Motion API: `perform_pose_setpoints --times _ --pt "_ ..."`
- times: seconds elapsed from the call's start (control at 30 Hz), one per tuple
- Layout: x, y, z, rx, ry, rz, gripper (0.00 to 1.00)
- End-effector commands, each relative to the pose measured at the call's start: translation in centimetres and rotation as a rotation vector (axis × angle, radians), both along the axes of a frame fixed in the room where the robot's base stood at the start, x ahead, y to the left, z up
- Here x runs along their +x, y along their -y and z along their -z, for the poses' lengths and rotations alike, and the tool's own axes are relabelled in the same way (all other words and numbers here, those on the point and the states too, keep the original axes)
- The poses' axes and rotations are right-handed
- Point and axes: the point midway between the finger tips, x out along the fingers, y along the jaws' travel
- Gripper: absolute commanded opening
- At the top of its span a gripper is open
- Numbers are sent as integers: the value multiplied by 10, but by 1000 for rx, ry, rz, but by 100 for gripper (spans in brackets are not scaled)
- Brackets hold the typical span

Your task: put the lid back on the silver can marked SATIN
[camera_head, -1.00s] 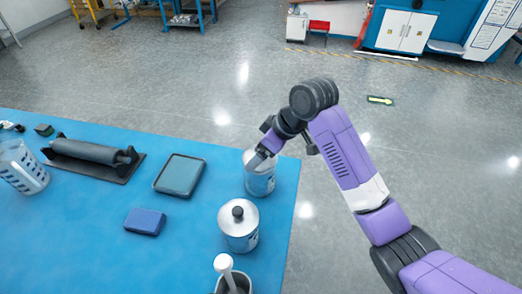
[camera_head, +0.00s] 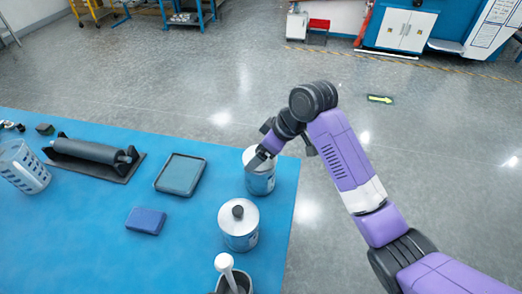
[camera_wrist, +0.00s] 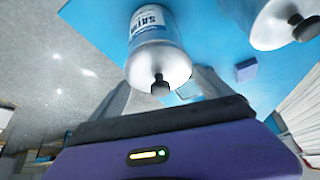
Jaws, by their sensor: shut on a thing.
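The silver can marked SATIN (camera_head: 261,183) stands upright near the table's right edge, and its label shows in the wrist view (camera_wrist: 148,20). Its silver lid (camera_wrist: 158,66) with a black knob (camera_wrist: 160,86) is at the can's top end. My gripper (camera_head: 256,163) is over the can, its fingers (camera_wrist: 163,88) on either side of the lid and shut on it. In the wrist view the lid looks in line with the can and against its top. I cannot tell whether it is fully seated. My gripper hides part of the top in the head view.
A second silver can with a black-knobbed lid (camera_head: 238,227) stands close in front. Further left on the blue table (camera_head: 90,225) are a blue block (camera_head: 145,221), a tray (camera_head: 180,174), a roller (camera_head: 92,152) and a patterned cup (camera_head: 23,168). A pot with a white-handled tool (camera_head: 225,264) is nearest.

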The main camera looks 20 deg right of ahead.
Motion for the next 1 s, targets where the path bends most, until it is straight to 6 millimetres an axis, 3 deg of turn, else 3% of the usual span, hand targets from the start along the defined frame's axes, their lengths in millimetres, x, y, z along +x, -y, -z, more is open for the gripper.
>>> perform_pose_setpoints --times 0.4,0.43,0.47,1.0 --pt "0 0 0 0 0 0 51" --pt "0 0 0 0 0 0 94" --pt "0 0 0 0 0 0 99" --pt "0 0 -5 0 0 -1 100"
